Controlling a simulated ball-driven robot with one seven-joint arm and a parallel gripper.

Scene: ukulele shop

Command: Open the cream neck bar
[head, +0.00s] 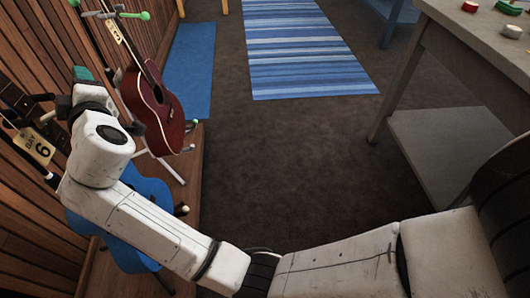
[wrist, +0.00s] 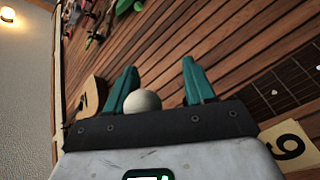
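My gripper (wrist: 159,66) is open, its two teal fingers apart. A round cream knob (wrist: 142,100) shows between them in the wrist view, nearer the left finger. It looks like the end of the cream neck bar, but the rest of the bar is hidden behind the gripper. I cannot tell whether a finger touches the knob. In the head view my gripper (head: 82,75) is at the left, by the slatted wall, mostly hidden by my wrist. A dark fretted neck (wrist: 290,80) is right of the fingers, with a cream tag marked 6 (wrist: 290,147) below it.
A dark red guitar (head: 155,110) stands right of my wrist, under a bar with green ends (head: 115,14). A blue instrument body (head: 150,190) is below my forearm. A grey workbench (head: 480,55) is at the right. Dark carpet (head: 290,150) lies open between.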

